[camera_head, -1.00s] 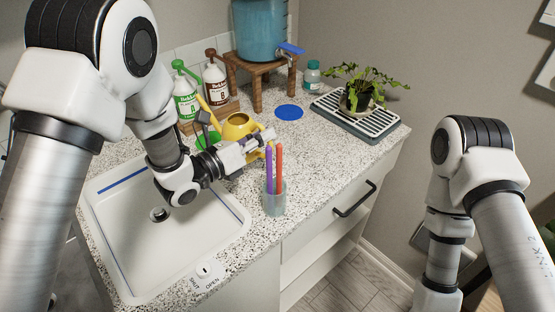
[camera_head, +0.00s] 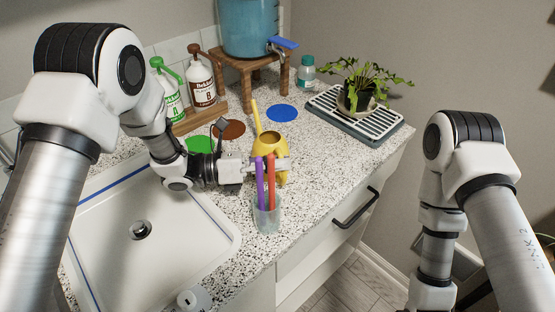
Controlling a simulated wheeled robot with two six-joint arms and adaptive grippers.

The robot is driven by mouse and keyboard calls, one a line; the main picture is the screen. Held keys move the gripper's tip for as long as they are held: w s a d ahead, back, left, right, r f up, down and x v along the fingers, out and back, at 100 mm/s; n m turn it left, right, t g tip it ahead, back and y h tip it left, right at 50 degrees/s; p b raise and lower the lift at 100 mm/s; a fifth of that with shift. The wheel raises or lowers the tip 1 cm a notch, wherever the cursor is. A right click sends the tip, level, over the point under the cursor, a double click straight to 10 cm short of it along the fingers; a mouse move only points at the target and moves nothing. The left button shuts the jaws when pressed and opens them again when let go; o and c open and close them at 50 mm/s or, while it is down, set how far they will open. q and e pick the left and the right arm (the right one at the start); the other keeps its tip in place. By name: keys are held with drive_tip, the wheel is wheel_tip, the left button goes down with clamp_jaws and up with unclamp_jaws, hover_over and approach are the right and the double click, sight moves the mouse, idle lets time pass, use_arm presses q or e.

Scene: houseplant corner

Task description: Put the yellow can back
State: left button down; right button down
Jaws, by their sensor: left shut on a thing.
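The yellow watering can (camera_head: 270,143) is behind and partly hidden by the marker cup, with its thin spout pointing up and back. My left gripper (camera_head: 277,164) reaches in from the left and is shut on the can's near side. The purple and red markers hide part of the fingers. I cannot tell whether the can touches the counter. A blue disc (camera_head: 282,113) lies bare on the counter behind the can. A brown disc (camera_head: 229,129) and a green disc (camera_head: 200,145) lie to its left. My right arm shows at the right; its gripper is out of view.
A clear cup (camera_head: 267,217) with markers stands right in front of the gripper. The white sink (camera_head: 185,252) is at left. Two pump bottles (camera_head: 202,84), a wooden stand (camera_head: 249,69) with a blue tank (camera_head: 247,25), and a plant tray (camera_head: 390,140) stand behind.

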use_arm(q)
drive_tip(key=shift+s+r, duration=0.1)
drive_tip(key=c, duration=1.2)
unclamp_jaws()
drive_tip(key=shift+r, duration=0.1)
drive_tip(key=shift+a, duration=0.35)
drive_tip(key=a, duration=0.3)
drive_tip(key=s+a+b, duration=0.1)
drive_tip(key=a, duration=0.3)
drive_tip(key=a+b, duration=0.1)
drive_tip(key=a, duration=0.3)
drive_tip(key=shift+s, duration=0.45)
